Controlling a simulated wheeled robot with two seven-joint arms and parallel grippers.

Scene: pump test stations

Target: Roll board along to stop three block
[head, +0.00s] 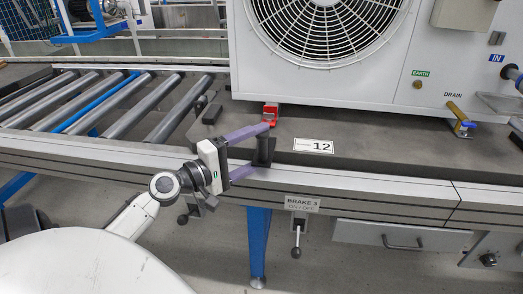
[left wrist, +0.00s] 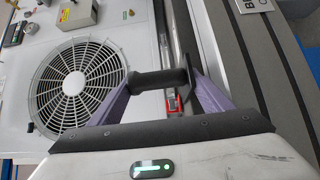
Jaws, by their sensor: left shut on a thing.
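The board (head: 370,150) is a dark grey slab with a "12" label (head: 313,146), and it carries a large white fan unit (head: 330,85). My left gripper (head: 263,147), with purple fingers, is shut on a black upright handle (head: 264,154) at the board's near edge. In the left wrist view the handle (left wrist: 160,80) spans between the two fingertips. A red piece (head: 271,113) sits by the unit's lower left corner, just behind the handle. A small dark block (head: 211,114) lies left of it; I cannot tell whether either is the stop three block. My right gripper is not in view.
Bare rollers (head: 130,118), one of them blue, lie to the left. A "BRAKE 3" plate (head: 302,203) with a lever (head: 297,240) hangs below the front rail. A brass drain valve (head: 459,118) sticks out at right. A drawer (head: 405,236) is underneath.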

